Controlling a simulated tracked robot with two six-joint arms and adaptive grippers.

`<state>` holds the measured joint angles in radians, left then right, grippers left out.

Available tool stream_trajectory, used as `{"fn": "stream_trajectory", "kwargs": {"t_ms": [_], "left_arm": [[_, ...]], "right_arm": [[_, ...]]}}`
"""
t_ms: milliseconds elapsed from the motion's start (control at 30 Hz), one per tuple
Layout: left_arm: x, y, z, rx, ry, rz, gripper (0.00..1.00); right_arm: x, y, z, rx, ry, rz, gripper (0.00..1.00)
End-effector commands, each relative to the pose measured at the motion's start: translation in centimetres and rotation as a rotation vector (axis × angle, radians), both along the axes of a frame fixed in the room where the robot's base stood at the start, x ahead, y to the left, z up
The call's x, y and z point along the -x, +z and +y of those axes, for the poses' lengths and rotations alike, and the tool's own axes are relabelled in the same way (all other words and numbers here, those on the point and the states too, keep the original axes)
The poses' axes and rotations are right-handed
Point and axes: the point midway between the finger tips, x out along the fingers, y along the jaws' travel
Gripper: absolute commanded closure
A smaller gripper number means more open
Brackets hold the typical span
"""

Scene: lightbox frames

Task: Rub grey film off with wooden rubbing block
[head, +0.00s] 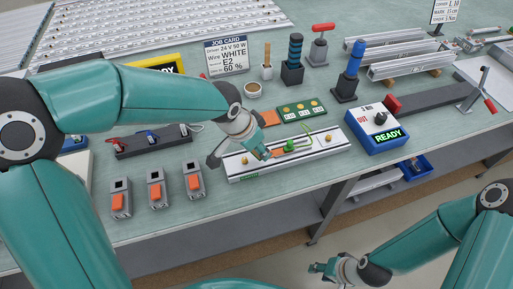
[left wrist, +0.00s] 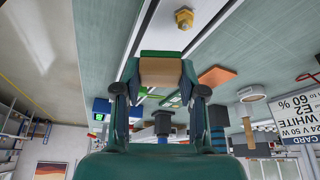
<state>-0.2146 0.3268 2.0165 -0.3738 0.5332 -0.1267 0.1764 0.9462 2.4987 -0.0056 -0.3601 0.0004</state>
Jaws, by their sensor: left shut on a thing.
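My left gripper (head: 262,151) is over the white strip panel (head: 240,178) on the bench. In the left wrist view the left gripper (left wrist: 160,88) is shut on the wooden rubbing block (left wrist: 162,72), a tan block with a green face. The block is by the panel's pale surface; I cannot tell if it touches. In the head view the gripper mostly hides it. I cannot make out grey film on the panel. Brass knobs (head: 329,138) stand on the panel. My right gripper (head: 321,270) hangs low in front of the bench, too small to read its opening.
A blue box marked READY (head: 376,136) stands right of the panel. A green board (head: 301,111) and a cup (head: 253,90) lie behind it. Grey holders with orange parts (head: 157,190) stand at left. Tool stands (head: 292,72) and a job card (head: 227,57) are farther back.

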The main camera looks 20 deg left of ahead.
Motion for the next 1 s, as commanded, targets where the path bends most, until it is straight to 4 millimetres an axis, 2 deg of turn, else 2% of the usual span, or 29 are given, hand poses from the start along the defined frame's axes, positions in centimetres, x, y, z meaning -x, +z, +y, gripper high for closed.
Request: {"fn": "stream_trajectory", "kwargs": {"t_ms": [33, 500, 1000], "left_arm": [[0.0, 0.9, -0.1, 0.000, -0.002, -0.001, 0.87], [-0.1, 4.7, -0.2, 0.001, -0.004, -0.001, 0.87], [-0.1, 4.7, -0.3, 0.000, -0.005, 0.000, 0.87]], "right_arm": [[0.0, 0.7, 0.0, 0.000, 0.000, 0.000, 0.60], [0.0, 3.4, 0.0, 0.000, 0.000, 0.001, 0.60], [0.0, 3.4, 0.0, 0.000, 0.000, 0.001, 0.60]]}}
